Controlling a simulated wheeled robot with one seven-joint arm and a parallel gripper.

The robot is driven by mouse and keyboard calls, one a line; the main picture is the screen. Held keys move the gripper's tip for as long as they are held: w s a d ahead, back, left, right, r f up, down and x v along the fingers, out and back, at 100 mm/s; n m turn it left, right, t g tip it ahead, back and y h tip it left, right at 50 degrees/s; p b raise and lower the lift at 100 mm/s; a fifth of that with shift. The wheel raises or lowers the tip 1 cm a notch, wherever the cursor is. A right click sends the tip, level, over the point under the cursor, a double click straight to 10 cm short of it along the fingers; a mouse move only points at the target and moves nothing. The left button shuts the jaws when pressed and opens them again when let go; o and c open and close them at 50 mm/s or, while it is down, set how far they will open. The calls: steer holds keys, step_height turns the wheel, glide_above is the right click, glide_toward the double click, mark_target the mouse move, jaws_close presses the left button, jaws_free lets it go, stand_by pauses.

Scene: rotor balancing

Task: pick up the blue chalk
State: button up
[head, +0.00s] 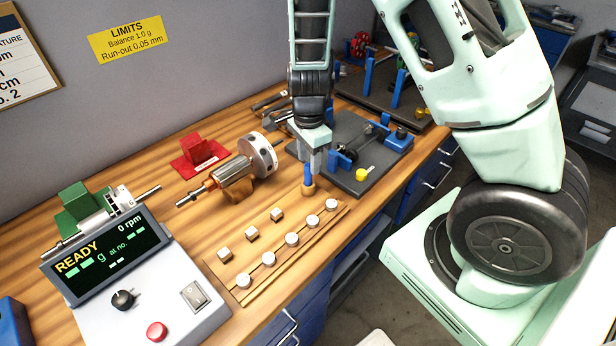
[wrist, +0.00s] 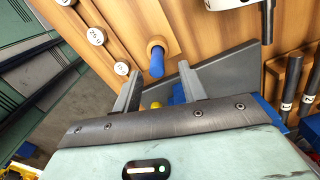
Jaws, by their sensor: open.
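I cannot tell from these views whether a finger touches the chalk.
A wooden rack of round weights (head: 291,239) lies left of the holder. A dark balancing stand (head: 365,182) with a yellow knob is close on the right. A metal rotor (head: 235,172) lies behind left. A control box (head: 150,290) stands at the front left.

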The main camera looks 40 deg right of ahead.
mark_target(309, 173)
step_height(309, 173, down, 5)
steer(key=shift+s+a+f+p, duration=0.1)
steer(key=shift+s+p, duration=0.05)
steer(key=shift+p, duration=0.15)
jaws_close()
